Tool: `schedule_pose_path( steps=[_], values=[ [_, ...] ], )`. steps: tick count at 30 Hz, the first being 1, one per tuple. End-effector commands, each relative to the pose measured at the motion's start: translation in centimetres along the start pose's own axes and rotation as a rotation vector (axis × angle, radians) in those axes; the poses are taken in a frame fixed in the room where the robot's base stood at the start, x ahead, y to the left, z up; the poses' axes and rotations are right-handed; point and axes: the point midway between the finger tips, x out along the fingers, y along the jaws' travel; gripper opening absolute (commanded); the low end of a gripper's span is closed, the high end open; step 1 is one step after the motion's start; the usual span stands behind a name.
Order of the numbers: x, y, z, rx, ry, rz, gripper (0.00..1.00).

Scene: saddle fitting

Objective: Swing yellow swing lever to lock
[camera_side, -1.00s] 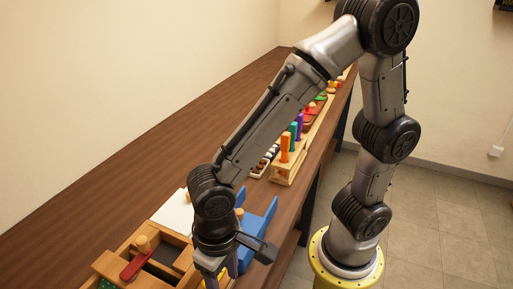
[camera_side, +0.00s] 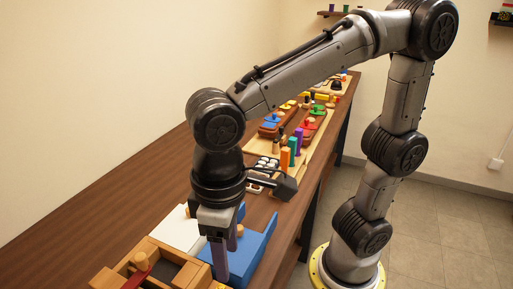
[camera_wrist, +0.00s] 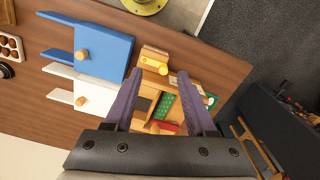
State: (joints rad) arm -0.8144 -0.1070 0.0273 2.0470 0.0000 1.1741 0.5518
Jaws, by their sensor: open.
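The yellow swing lever (camera_wrist: 152,66) sits on a small wooden block in the wrist view, with a round yellow end at its right. In the side view only a sliver of yellow shows at the bottom edge (camera_side: 214,285), beside my fingers. My gripper (camera_wrist: 160,76) is open, with its two purple fingers apart and nothing between them touching. The lever appears between and just beyond the fingertips in the wrist view. In the side view my gripper (camera_side: 226,262) points down above the work, beside the blue board.
A blue board (camera_wrist: 104,52) and a white board (camera_wrist: 97,97), each with a wooden knob, lie left of the fingers. A wooden tray (camera_side: 165,262) with a red lever (camera_side: 137,277) stands close by. Upright colored pegs (camera_side: 291,150) stand farther along the table (camera_side: 110,222).

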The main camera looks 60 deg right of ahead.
Motion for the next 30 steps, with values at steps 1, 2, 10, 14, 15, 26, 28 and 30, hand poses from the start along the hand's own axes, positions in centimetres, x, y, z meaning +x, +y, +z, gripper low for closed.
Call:
schedule_pose_path(
  steps=[1, 2, 10, 14, 15, 26, 28, 30],
  values=[
    [-1.0, -0.1, -0.1, 0.000, 0.005, -0.003, 0.56],
    [-1.6, 0.0, -0.1, 0.000, 0.005, -0.003, 0.56],
    [-3.2, 4.5, -0.6, 0.163, 0.062, -0.031, 0.56],
    [-3.8, 6.8, -0.2, 0.237, 0.095, -0.043, 0.56],
    [-3.9, 7.5, -0.1, 0.256, 0.108, -0.047, 0.56],
    [-4.2, 13.3, 2.5, 0.400, 0.236, -0.061, 0.56],
    [-4.1, 14.2, 3.2, 0.418, 0.265, -0.058, 0.56],
    [-4.0, 15.1, 3.9, 0.436, 0.294, -0.053, 0.56]
  ],
)
